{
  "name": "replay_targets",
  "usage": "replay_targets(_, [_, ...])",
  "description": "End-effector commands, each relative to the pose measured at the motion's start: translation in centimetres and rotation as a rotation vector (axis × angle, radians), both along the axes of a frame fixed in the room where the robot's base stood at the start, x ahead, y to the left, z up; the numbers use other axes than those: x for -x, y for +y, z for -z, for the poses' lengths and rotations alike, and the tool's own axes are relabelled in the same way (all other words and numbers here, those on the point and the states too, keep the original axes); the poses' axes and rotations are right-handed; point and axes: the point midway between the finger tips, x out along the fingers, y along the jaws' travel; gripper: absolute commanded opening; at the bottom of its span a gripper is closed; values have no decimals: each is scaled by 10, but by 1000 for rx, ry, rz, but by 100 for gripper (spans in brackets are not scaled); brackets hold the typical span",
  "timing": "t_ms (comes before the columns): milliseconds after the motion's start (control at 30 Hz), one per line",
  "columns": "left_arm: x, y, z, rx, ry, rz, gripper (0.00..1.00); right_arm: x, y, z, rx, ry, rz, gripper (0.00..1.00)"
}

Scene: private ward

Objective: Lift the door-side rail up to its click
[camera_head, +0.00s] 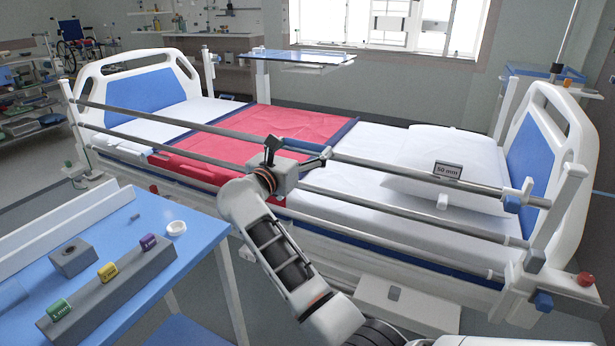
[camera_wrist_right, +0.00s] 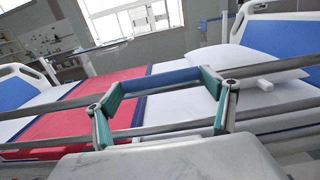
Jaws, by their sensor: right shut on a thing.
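The near-side bed rail (camera_head: 400,170) is several long grey bars running along the near side of the bed. Its top bar has a blue grip section (camera_head: 305,144), which also shows in the right wrist view (camera_wrist_right: 165,81). My right gripper (camera_head: 298,150) is at this section, with its fingers on either side. In the right wrist view my gripper's green-padded fingers (camera_wrist_right: 163,88) are shut on the blue section. The top bar stands above the mattress. My left gripper is not in view.
A blue table (camera_head: 150,285) at the lower left holds a grey block with coloured tags (camera_head: 110,290) and a white ring (camera_head: 176,228). A white pillow (camera_head: 430,150) lies behind the rail. A red knob (camera_head: 585,280) is at the right bed end.

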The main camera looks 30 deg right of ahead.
Motion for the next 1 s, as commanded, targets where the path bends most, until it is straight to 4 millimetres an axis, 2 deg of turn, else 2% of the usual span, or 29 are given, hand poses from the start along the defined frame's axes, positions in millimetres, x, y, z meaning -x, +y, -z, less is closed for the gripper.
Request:
replay_targets(33, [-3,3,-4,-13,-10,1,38,-1,-9,-32,12,-27,9,45])
replay_targets(100, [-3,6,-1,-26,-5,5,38,-2,-9,-39,10,-26,9,45])
replay_targets(300, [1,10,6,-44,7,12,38,-2,-9,-48,10,-19,9,45])
replay_targets(700, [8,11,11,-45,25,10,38,-3,-9,-49,13,-15,9,45])
replay_targets(733, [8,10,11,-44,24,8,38,-3,-9,-49,13,-15,9,91])
replay_targets(767, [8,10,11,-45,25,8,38,-3,-9,-49,13,-15,9,99])
replay_targets(1000, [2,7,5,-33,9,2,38,-3,-5,-42,7,-9,4,100])
